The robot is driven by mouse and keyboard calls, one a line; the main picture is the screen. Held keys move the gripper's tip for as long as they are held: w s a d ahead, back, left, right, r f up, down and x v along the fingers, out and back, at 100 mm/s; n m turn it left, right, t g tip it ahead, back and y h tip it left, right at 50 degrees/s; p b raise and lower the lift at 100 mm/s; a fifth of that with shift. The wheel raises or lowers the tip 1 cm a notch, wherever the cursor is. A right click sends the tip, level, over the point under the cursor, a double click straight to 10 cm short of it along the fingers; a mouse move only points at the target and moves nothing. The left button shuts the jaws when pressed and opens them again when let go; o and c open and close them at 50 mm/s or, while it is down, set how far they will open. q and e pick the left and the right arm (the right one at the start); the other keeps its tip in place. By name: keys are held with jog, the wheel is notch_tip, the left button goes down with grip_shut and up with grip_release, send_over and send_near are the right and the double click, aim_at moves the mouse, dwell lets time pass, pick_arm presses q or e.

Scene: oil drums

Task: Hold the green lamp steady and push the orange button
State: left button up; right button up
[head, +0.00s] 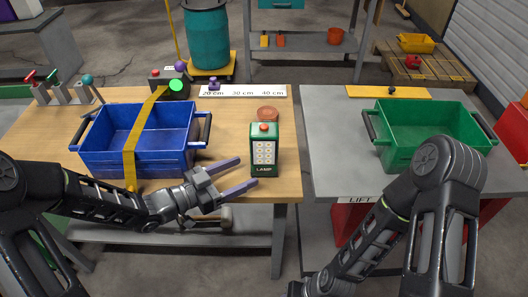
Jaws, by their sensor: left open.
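The green lamp (257,172), labelled LAMP, stands upright near the right front of the wooden table. Its front has a pale panel with several round dots. The orange button (263,127) is on its top. My left gripper (246,172) is open, its two purple-grey fingers pointing right toward the lamp's lower left side. The fingertips are close to the lamp; I cannot tell if they touch it. Nothing is held between them. My right arm reaches down to the bottom edge, and its gripper is out of view.
A blue crate (105,162) with a yellow strap stands left of the lamp. A reddish round disc (268,113) lies behind the lamp. A ruler board (243,92) lies at the table's back. A gap separates the grey lift table (325,150), which bears a green crate (440,114).

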aim_at(255, 168)
pick_arm(q)
jog(key=b+x, duration=0.1)
jog(key=x, duration=0.4)
jog(key=shift+f+b, duration=0.15)
jog(key=shift+b, duration=0.25)
jog(key=shift+x, duration=0.8)
pick_arm(e)
notch_tip(255, 168, down, 3)
jog(key=shift+r, duration=0.15)
pick_arm(q)
grip_shut()
jog(key=c, duration=1.4)
grip_release()
jog(key=shift+c, duration=0.2)
jog(key=o, duration=1.6)
jog(key=shift+c, duration=0.2)
pick_arm(e)
jog(key=shift+o, duration=0.4)
